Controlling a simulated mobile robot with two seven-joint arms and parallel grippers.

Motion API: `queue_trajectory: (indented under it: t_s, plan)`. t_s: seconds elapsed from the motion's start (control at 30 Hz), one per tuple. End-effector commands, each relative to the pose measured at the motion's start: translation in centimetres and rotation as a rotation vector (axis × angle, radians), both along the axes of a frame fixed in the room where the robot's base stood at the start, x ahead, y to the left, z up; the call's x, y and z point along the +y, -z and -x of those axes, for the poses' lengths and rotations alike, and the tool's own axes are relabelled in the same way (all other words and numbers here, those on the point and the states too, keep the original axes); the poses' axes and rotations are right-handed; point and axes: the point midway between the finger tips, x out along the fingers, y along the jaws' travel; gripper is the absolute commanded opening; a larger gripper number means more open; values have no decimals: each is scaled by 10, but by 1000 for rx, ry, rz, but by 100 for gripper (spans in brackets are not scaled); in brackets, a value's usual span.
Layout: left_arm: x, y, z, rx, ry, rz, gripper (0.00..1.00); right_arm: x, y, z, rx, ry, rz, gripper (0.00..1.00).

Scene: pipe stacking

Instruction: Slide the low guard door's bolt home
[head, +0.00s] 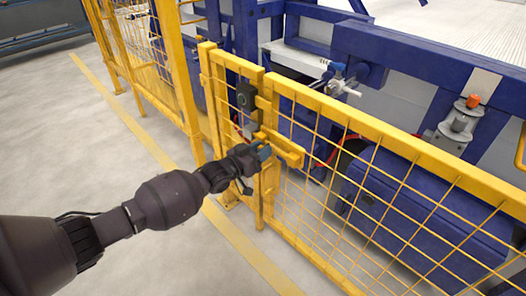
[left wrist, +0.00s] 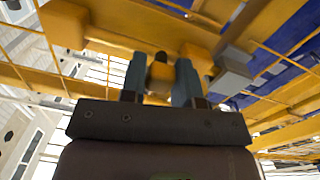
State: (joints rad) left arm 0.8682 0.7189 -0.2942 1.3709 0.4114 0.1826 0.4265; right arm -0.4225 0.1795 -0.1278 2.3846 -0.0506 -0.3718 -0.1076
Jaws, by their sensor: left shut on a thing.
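The low guard door (head: 226,98) is a narrow yellow mesh panel in the yellow fence, and it stands in line with the fence. Its yellow bolt (head: 282,148) lies across the gap between door and fence panel. My left gripper (head: 262,153) is at the bolt, on the near side of the fence. In the left wrist view its two fingers (left wrist: 160,80) are shut on a small yellow knob (left wrist: 161,71) below a yellow bar (left wrist: 140,30). How far the bolt reaches is partly hidden by the gripper. My right gripper is not in view.
Clear grey floor (head: 100,150) with a yellow line lies to the left.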

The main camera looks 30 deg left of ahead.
Motion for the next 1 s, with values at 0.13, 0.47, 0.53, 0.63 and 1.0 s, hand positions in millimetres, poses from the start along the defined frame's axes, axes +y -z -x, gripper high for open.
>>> queue_trajectory:
  t_s: [0.13, 0.47, 0.53, 0.63, 1.0]
  plan:
    - [5, -1, -2, 1, -8, -4, 45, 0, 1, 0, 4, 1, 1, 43]
    - [3, -1, -1, 1, -5, -3, 55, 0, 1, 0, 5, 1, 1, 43]
    - [3, -1, 1, 0, -5, -2, 55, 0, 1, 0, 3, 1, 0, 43]
    - [6, -3, 7, -1, -5, -3, 55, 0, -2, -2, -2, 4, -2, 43]
    - [27, -6, 57, -4, -6, -3, 55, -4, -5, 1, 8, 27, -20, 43]
